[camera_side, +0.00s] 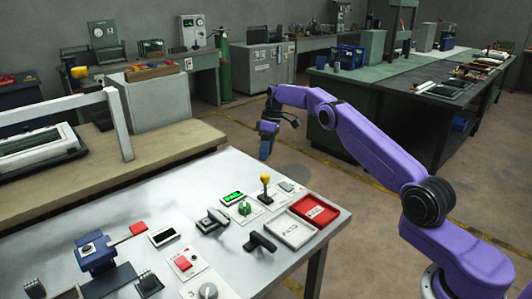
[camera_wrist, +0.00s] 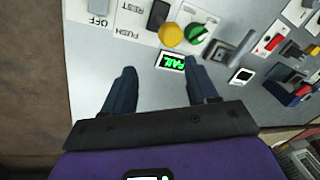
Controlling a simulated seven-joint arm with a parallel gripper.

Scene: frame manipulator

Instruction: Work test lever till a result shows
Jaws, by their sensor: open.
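A lever with a yellow knob (camera_side: 265,180) stands upright near the table's far edge; its knob (camera_wrist: 171,35) also shows in the wrist view, beside the labels REST and PUSH. A small lit display (camera_side: 232,197) lies near it. In the wrist view the display (camera_wrist: 171,61) shows green letters that look like FAIL. My gripper (camera_side: 266,150) hangs beyond the table's far edge, apart from the lever. In the wrist view my gripper (camera_wrist: 160,78) is open and empty, its fingers pointing toward the display and knob.
A green rotary knob (camera_side: 244,208) sits close to the lever. A red tray (camera_side: 334,216) and a white tray (camera_side: 297,240) lie to its right. A black T-handle (camera_side: 262,242) and a red-ended lever (camera_side: 138,228) are nearer.

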